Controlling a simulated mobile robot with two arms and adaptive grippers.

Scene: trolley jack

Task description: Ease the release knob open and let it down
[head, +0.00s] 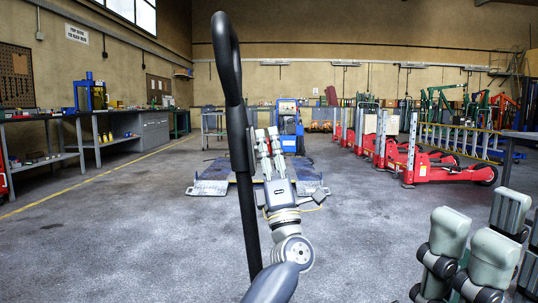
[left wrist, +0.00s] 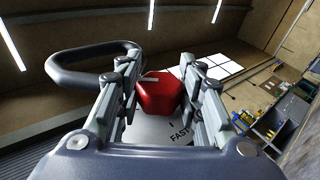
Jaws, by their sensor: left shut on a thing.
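The jack's long black handle (head: 243,150) stands upright, slightly tilted, with a loop at its top, in the middle of the head view. The loop also shows at left in the left wrist view (left wrist: 62,66). A red faceted release knob (left wrist: 158,97) sits above a pale plate (left wrist: 150,130) marked "FAST". My left gripper (head: 268,138) is just right of the handle. In the left wrist view its fingers (left wrist: 160,85) are shut on the knob from both sides. The knob is not clear in the head view.
A low blue-grey lift platform (head: 212,184) and a blue machine (head: 289,125) stand beyond the handle. Red wheeled equipment (head: 445,170) lines the right side. Workbenches (head: 88,140) stand along the left wall. The grey floor (head: 120,240) at left is clear.

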